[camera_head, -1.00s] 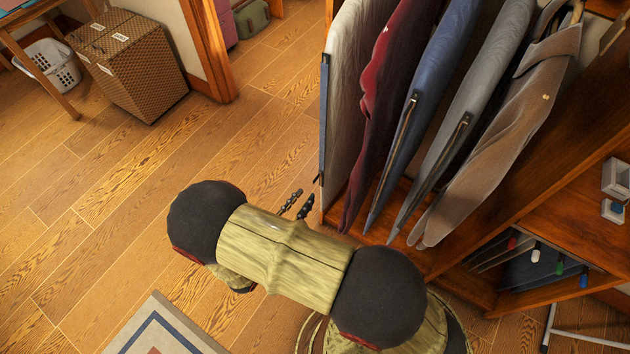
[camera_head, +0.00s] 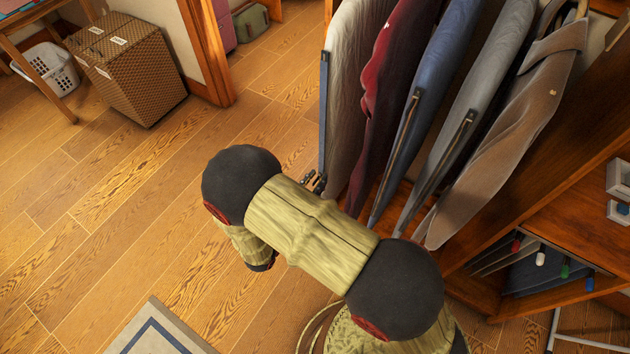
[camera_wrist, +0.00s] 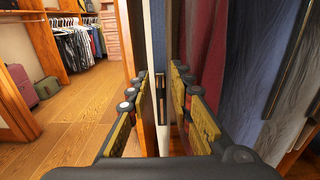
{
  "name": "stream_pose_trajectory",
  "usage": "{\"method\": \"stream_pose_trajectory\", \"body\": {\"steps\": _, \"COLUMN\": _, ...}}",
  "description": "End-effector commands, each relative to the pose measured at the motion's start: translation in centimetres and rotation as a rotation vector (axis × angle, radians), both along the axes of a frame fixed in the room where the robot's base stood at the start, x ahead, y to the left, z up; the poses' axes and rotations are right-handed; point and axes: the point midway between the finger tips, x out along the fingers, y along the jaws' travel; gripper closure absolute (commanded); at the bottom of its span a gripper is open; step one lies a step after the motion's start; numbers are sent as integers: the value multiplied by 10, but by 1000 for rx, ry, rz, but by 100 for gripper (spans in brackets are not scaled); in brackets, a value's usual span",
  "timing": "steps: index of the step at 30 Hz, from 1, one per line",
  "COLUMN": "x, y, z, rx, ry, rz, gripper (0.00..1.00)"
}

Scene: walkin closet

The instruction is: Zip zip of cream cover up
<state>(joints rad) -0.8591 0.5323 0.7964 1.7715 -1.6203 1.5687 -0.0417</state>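The cream cover (camera_head: 350,85) hangs leftmost in the row of garment covers. A blue strip (camera_head: 324,120) runs down its front edge; the strip also shows upright in the wrist view (camera_wrist: 158,45). A small dark zip pull (camera_wrist: 162,108) shows low on this strip, in the gap between my fingers. My gripper (camera_head: 316,183) is at the lower front edge of the cream cover, partly hidden by my arm. In the wrist view my gripper (camera_wrist: 161,75) has its two fingers apart, one on each side of the strip. Contact with the pull cannot be told.
A dark red cover (camera_head: 385,90) hangs close right of the cream one, then blue (camera_head: 440,85), grey and brown ones. The wooden shelf unit (camera_head: 570,225) stands at right. A patterned box (camera_head: 130,75) stands at back left.

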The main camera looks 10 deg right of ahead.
Motion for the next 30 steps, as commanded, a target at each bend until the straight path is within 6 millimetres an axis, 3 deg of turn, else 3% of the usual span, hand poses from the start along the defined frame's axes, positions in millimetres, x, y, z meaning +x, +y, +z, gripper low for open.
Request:
{"method": "stream_pose_trajectory", "body": {"steps": 13, "x": 0, "y": 0, "z": 0, "rx": 0, "ry": 0, "rz": 0, "gripper": 100}}
{"method": "stream_pose_trajectory", "body": {"steps": 30, "x": 0, "y": 0, "z": 0, "rx": 0, "ry": 0, "rz": 0, "gripper": 100}}
